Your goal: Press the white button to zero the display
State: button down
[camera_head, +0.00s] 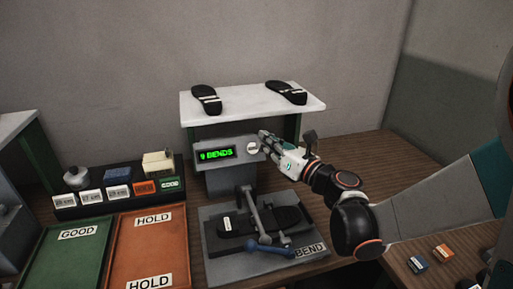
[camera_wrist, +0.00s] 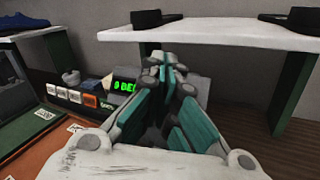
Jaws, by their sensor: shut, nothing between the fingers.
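The grey display box (camera_head: 208,144) shows "9 BENDS" in green digits on its screen (camera_head: 216,154). A round white button (camera_head: 252,148) sits on its face, right of the screen. My gripper (camera_head: 264,136) is shut and empty, with its tips close to the right of the button. I cannot tell whether they touch it. In the wrist view, the shut fingers of my gripper (camera_wrist: 166,72) point at the box and hide the button. Part of the screen (camera_wrist: 124,86) shows to their left.
A white shelf (camera_head: 240,105) with two black soles stands over the box. Below is the bending press (camera_head: 225,262) with a sole and blue lever. Green (camera_head: 70,255) and orange (camera_head: 150,240) trays lie left, with a labelled rack (camera_head: 68,212) behind. Small blocks (camera_head: 443,252) lie at right.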

aim_at(253, 148)
jog(key=w+a+f+b, duration=0.2)
jog(key=w+f+b, duration=0.2)
jog(key=w+f, duration=0.1)
jog(key=shift+w+f, duration=0.2)
jog(key=shift+w, duration=0.7)
dwell(1.2)
jog(key=shift+w+f+b, duration=0.2)
jog(key=shift+w+b, duration=0.1)
jog(key=shift+b, duration=0.05)
jog(key=shift+w+a+f+b, duration=0.15)
jog(key=shift+w+f+b, duration=0.15)
jog(key=shift+w+b, duration=0.1)
dwell(0.8)
jog(key=shift+s+r, duration=0.15)
jog(key=shift+s+r+p, duration=0.4)
jog(key=shift+s+p, duration=0.05)
jog(key=shift+s, duration=0.1)
dwell(0.4)
